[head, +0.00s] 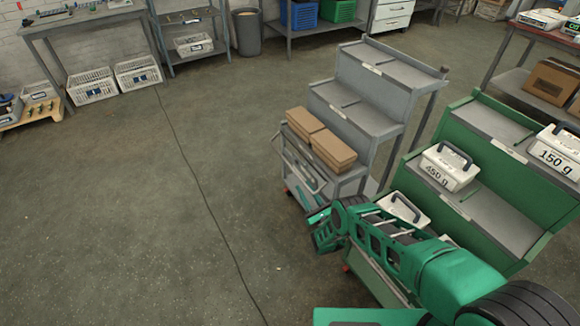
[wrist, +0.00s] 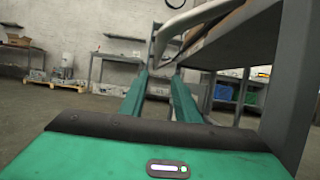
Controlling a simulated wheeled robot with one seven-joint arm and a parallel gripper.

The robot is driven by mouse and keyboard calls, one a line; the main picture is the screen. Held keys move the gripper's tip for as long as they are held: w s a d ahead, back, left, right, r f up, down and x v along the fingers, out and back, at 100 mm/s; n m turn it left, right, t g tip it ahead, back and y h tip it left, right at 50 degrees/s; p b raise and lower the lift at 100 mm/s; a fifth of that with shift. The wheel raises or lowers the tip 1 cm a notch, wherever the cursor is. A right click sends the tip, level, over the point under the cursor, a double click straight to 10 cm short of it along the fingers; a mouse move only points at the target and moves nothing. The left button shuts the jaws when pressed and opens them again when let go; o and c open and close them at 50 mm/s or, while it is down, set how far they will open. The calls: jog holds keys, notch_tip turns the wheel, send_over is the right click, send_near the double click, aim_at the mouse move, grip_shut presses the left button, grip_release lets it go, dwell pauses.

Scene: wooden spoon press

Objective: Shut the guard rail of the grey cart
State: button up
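The grey cart (head: 372,113) is stepped and stands right of centre in the head view. Its guard rail (head: 303,171), a pale bent tube, is at the left side of the low shelf, below two brown boxes. In the wrist view the rail (wrist: 196,22) curves from upper right down to near my fingertips. My gripper (head: 326,234) is low by the cart's near left corner. In the wrist view its two green fingers (wrist: 161,76) are apart. The rail's lower end is close to the fingertips; I cannot tell whether they touch it.
Brown boxes (head: 322,140) sit on the cart's low shelf. A green stepped cart (head: 490,200) with labelled weights (head: 450,167) stands close on the right, beside my arm. A grey bin (head: 247,32) and benches line the back wall. The floor (head: 120,200) to the left is clear.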

aim_at(292, 170)
jog(key=x, duration=1.1)
jog(key=shift+s+a+f, duration=0.15)
jog(key=shift+s+a, duration=0.1)
jog(key=shift+a, duration=0.1)
grip_shut()
